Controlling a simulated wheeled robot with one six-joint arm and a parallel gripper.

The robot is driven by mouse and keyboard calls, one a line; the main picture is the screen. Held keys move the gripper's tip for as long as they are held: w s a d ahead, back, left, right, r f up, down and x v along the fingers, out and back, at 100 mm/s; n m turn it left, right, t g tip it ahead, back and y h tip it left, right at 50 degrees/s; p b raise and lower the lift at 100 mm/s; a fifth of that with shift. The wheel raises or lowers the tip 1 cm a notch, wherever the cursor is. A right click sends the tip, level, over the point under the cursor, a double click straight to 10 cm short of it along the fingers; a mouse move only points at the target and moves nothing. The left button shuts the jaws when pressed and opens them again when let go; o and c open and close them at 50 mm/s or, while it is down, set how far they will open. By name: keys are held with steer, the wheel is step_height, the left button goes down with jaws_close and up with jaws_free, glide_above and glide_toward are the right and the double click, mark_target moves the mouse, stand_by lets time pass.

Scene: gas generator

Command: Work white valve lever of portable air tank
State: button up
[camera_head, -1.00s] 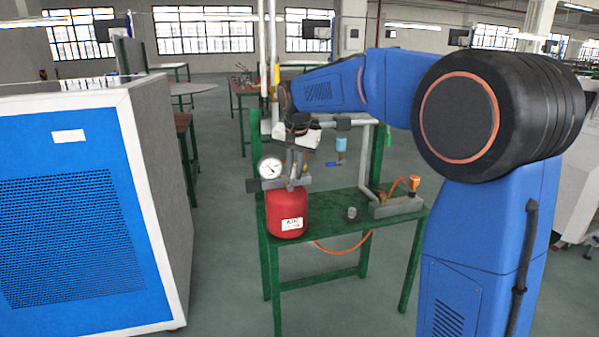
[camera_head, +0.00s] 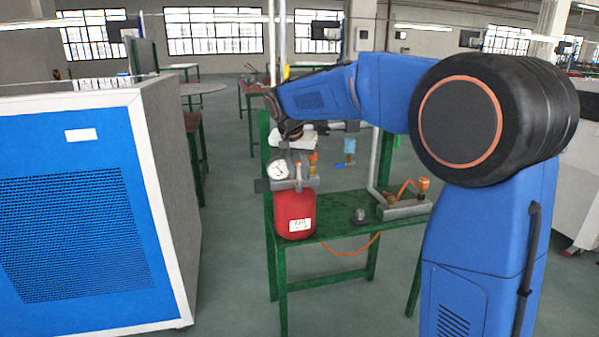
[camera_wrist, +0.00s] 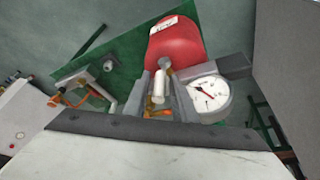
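The red portable air tank (camera_head: 295,217) stands on the green table, with a white-faced gauge (camera_head: 278,171) and grey fittings on top. In the wrist view the tank (camera_wrist: 175,50) is at the top and the gauge (camera_wrist: 208,95) to the right. The white valve lever (camera_wrist: 159,86) points toward the camera there. My gripper (camera_wrist: 161,98) is open, its two grey fingers on either side of the lever, with gaps visible. I cannot tell how deep the fingers reach along it. In the head view my gripper (camera_head: 297,160) is just above the tank's fittings, pointing down; the lever is hard to make out.
The green table (camera_head: 335,228) also bears a grey fitting with an orange knob (camera_head: 423,184) and a small grey part (camera_head: 360,215). An orange hose (camera_head: 352,249) hangs at the front edge. A large blue and white cabinet (camera_head: 75,220) stands at the left.

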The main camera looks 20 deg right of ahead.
steer(key=shift+o, duration=0.4)
steer(key=shift+r, duration=0.1)
steer(key=v, duration=1.7)
steer(key=shift+r, duration=0.15)
steer(key=s+d+f+n+y, duration=0.15)
steer(key=s+d+f, duration=0.3)
steer(key=s, duration=0.55)
steer(key=s+d+f+n, duration=0.2)
steer(key=s+d+f, duration=0.3)
steer(key=s, duration=0.5)
steer(key=s+d+f+n+t+y, duration=0.1)
steer(key=s+f+n, duration=0.2)
steer(key=s+f, duration=1.5)
steer(key=shift+d+f, duration=0.2)
steer(key=shift+d, duration=0.05)
